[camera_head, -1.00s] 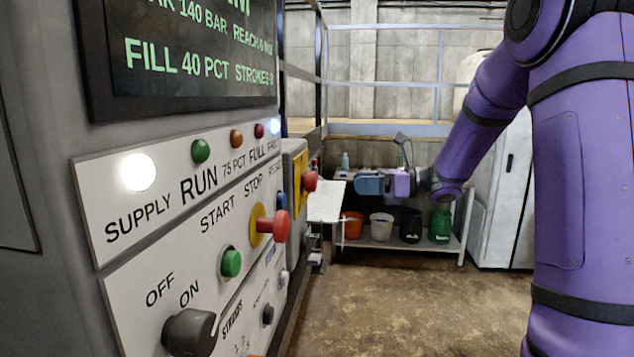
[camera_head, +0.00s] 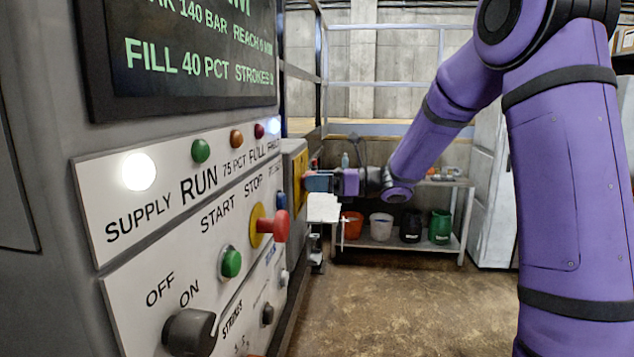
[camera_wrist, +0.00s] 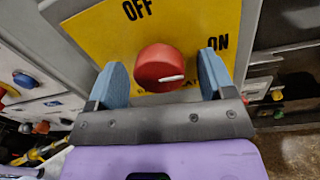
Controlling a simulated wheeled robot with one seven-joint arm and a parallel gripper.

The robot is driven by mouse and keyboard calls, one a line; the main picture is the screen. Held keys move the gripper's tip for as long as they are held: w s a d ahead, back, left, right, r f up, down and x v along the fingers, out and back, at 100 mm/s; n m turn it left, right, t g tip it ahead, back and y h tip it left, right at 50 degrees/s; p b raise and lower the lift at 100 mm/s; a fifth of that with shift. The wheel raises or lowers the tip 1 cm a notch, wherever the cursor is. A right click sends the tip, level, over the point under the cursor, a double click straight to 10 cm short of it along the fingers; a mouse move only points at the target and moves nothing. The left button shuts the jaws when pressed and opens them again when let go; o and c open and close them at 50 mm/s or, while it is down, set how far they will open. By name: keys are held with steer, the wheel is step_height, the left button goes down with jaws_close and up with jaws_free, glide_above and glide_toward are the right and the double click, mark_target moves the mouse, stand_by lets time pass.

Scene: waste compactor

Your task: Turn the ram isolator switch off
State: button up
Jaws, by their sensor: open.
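The ram isolator switch (camera_wrist: 160,69) is a red round knob on a yellow plate (camera_wrist: 100,30) marked OFF and ON. Its white pointer mark is turned toward the right, on the ON side. My gripper (camera_wrist: 160,80) is open in the wrist view, with one blue finger on each side of the knob; I cannot tell whether they touch it. In the head view my gripper (camera_head: 312,182) is at the grey isolator box (camera_head: 291,165), and the knob is hidden there behind the fingers.
The control panel (camera_head: 190,230) at the left carries a black OFF/ON knob (camera_head: 190,332), a green START button (camera_head: 231,263) and a red STOP button (camera_head: 274,226). A shelf (camera_head: 400,243) with several buckets stands at the back. The floor (camera_head: 400,300) in front is clear.

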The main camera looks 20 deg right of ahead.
steer(key=c, duration=0.9)
steer(key=shift+n, duration=0.4)
steer(key=n+h, duration=0.1)
steer(key=n, duration=1.5)
steer(key=shift+s+a, duration=0.1)
steer(key=shift+s, duration=0.05)
steer(key=shift+n, duration=0.4)
